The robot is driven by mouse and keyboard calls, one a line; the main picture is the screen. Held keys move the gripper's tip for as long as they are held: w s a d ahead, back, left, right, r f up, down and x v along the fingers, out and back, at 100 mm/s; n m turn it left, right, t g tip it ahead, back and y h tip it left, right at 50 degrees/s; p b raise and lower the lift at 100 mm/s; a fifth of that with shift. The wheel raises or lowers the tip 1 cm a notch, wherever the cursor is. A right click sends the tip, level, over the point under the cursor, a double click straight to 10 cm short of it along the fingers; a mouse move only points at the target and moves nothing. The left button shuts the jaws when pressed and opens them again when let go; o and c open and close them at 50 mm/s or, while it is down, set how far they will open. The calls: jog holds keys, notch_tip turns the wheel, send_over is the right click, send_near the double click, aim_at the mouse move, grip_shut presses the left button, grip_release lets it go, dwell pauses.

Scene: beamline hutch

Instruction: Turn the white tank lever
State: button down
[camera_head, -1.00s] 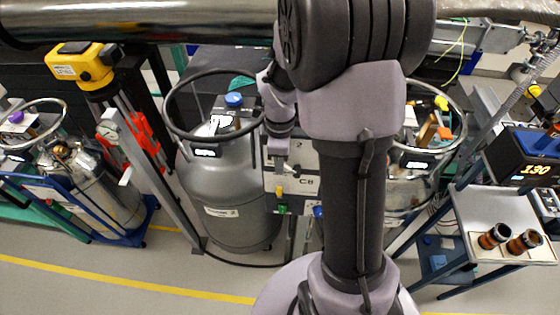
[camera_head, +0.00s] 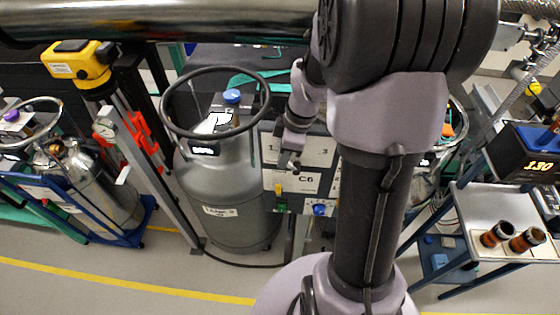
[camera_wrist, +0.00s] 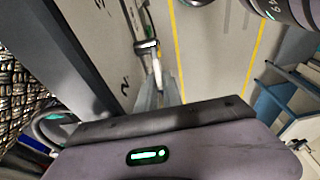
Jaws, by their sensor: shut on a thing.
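The panel (camera_head: 292,182) marked C6 stands to the right of the grey tank (camera_head: 225,190). My gripper (camera_head: 290,163) is at the front of this panel, above a small yellow handle (camera_head: 278,187). In the wrist view my gripper (camera_wrist: 160,92) has its fingers close together on a pale lever-like part (camera_wrist: 147,46), which appears to be the white tank lever. The fingers hide its near end. In the head view my gripper covers this lever, so its angle cannot be read there.
A green handle (camera_head: 281,205) and a blue knob (camera_head: 319,210) sit low on the panel, close to my gripper. A large steel pipe (camera_head: 150,22) crosses above. A trolley (camera_head: 480,240) with two brown-black cylinders stands right. The floor in front is clear.

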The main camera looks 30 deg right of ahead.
jog(key=shift+d, duration=0.1)
jog(key=c, duration=1.8)
grip_release()
jog(key=p+v, duration=0.1)
jog(key=v, duration=0.7)
jog(key=p+v, duration=0.1)
jog(key=v, duration=0.8)
jog(key=shift+s+d+r+p, duration=0.2)
jog(key=shift+s+p, duration=0.05)
jog(key=shift+p, duration=0.15)
